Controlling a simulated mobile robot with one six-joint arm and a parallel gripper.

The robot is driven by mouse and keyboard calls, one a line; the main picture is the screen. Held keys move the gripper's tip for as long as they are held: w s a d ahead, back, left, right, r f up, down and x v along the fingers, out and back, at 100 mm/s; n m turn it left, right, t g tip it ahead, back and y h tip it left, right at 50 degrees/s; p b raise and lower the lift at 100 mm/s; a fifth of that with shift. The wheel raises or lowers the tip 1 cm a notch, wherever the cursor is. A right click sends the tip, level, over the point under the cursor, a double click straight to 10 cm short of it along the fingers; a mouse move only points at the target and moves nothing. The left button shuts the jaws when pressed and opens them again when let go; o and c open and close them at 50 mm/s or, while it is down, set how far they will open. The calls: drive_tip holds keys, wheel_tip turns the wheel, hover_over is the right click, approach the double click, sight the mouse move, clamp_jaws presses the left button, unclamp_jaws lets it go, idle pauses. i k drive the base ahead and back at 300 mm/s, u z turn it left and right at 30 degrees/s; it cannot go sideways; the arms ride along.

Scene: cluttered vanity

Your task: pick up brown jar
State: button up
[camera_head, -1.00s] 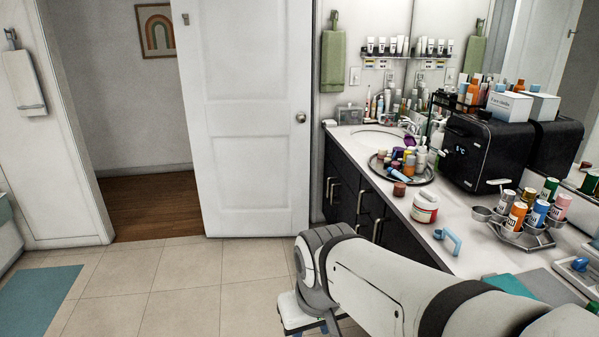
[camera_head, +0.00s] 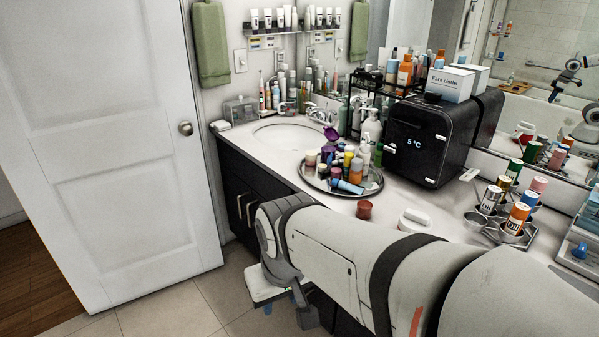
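A small reddish-brown jar (camera_head: 364,210) stands on the white counter, just in front of the round tray, close to the counter's front edge. My arm reaches across the lower part of the view, in front of the counter. Its end, with my gripper (camera_head: 292,292), hangs low to the left of the jar, below the counter top and apart from the jar. The fingers are mostly hidden by my wrist, so I cannot tell whether they are open or shut.
A round tray (camera_head: 308,179) crowded with bottles and jars sits beside the sink (camera_head: 288,136). A white-lidded tub (camera_head: 414,219) is partly hidden behind my arm. A black box (camera_head: 426,140) and a cup holder (camera_head: 483,224) with cans stand to the right. A white door (camera_head: 110,150) is at left.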

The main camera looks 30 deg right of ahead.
sight(364, 211)
drive_tip(key=z, duration=0.35)
drive_tip(key=i, duration=0.7)
drive_tip(key=z, duration=0.4)
drive_tip(key=k, duration=0.6)
drive_tip(key=u, duration=0.55)
drive_tip(key=k, duration=0.1)
drive_tip(key=z, duration=0.7)
drive_tip(key=i, duration=0.7)
drive_tip(key=u, duration=0.1)
